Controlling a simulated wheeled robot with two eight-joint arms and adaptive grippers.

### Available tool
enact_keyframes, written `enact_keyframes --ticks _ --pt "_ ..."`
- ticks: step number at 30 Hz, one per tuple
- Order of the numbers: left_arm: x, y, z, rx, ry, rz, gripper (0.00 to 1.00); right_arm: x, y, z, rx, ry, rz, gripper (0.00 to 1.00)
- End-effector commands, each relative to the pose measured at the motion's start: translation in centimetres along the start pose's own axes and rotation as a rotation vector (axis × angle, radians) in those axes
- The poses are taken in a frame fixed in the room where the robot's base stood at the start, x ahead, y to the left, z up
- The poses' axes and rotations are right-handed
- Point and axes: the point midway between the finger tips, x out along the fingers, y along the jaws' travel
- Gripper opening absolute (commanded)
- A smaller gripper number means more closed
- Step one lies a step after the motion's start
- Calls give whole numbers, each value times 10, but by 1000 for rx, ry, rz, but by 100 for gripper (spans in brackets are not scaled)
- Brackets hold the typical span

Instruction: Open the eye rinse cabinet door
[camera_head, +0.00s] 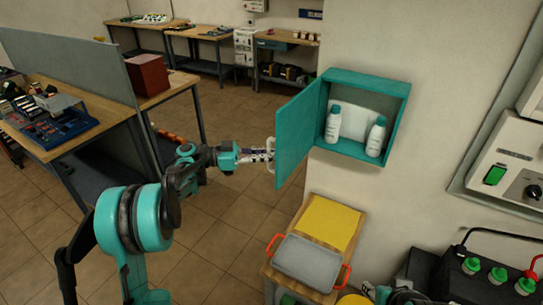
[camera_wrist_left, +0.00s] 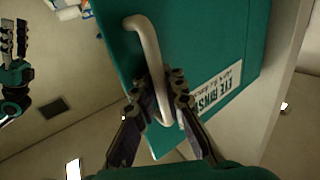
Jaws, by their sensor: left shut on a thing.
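The teal eye rinse cabinet (camera_head: 393,87) hangs on the wall, with white bottles (camera_head: 332,124) inside. Its door (camera_head: 297,130) stands swung out to the left, wide open. My left gripper (camera_head: 267,156) is at the door's outer face, shut on the pale bar handle (camera_wrist_left: 147,42). In the left wrist view, the left gripper's fingers (camera_wrist_left: 163,90) close around the handle's lower part, beside the white "EYE RINSE" label (camera_wrist_left: 214,97). My right gripper (camera_wrist_left: 14,38) shows at the left edge of that view, empty, its fingers apart.
Below the cabinet stands a wooden table (camera_head: 308,208) with a yellow mat (camera_head: 326,220) and a grey tray (camera_head: 305,262) with orange handles. A grey partition (camera_head: 75,62) and workbench are on the left. Open tiled floor (camera_head: 225,225) lies between. Wall equipment (camera_head: 510,165) is at right.

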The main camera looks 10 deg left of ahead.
Motion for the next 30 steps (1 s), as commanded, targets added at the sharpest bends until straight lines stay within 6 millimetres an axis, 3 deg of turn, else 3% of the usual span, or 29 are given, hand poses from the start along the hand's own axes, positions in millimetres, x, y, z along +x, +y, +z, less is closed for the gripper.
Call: enact_keyframes --ticks 10,12,22,26,30 --pt "-1 0 1 -2 -3 1 0 0 0 0 0 0 0 40" --pt "-1 0 1 -2 -3 1 20 0 0 0 0 0 0 40" --pt "-2 0 1 -1 -1 0 20 0 0 0 0 0 0 40" --pt "-16 -1 1 -1 -1 -1 20 0 0 0 0 0 0 40" --pt "-46 -1 1 -1 -1 -4 20 0 0 0 0 0 0 40"
